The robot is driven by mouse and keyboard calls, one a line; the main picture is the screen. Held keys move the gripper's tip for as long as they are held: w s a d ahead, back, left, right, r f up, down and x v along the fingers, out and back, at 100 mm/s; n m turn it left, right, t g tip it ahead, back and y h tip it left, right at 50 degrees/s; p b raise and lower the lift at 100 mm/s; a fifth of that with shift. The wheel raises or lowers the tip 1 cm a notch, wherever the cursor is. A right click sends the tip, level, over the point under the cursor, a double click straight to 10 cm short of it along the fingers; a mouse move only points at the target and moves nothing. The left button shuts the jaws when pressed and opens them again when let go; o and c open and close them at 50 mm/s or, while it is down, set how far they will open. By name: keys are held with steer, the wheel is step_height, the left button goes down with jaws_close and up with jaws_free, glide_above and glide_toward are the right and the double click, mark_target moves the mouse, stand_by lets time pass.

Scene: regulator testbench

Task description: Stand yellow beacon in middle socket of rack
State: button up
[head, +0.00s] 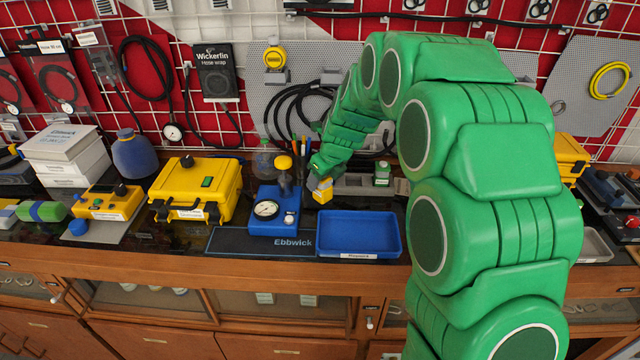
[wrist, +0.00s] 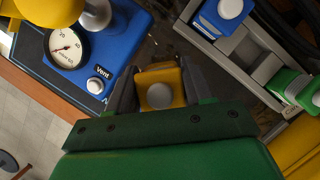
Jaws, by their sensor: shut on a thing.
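The yellow beacon (head: 323,195) is held in my gripper (head: 322,184), just right of the blue regulator unit and above the bench. In the wrist view the beacon (wrist: 160,90), with a pale round end, sits between the two dark fingers of my gripper (wrist: 158,78). The grey rack (head: 352,184) stands to the right of my gripper in the head view. In the wrist view the rack (wrist: 222,55) lies at the upper right, apart from the beacon. It holds a blue block (wrist: 222,18) at one end and a green block (wrist: 290,88) at the other.
The blue regulator unit (head: 272,222) with its gauge stands close left of my gripper. A blue tray (head: 360,232) lies in front of the rack. A yellow case (head: 195,190) is further left. Tubing and bottles stand behind, near the pegboard.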

steer(key=s+d+r, duration=0.3)
steer(key=s+r, duration=0.5)
steer(key=s, duration=0.4)
steer(key=n+g+y, duration=0.1)
steer(key=n+g, duration=0.2)
steer(key=n, duration=0.6)
glide_above(344, 180)
steer(key=d, duration=0.2)
steer(key=shift+f, duration=4.4)
steer(key=shift+d+f, duration=0.1)
steer(key=shift+f, duration=1.5)
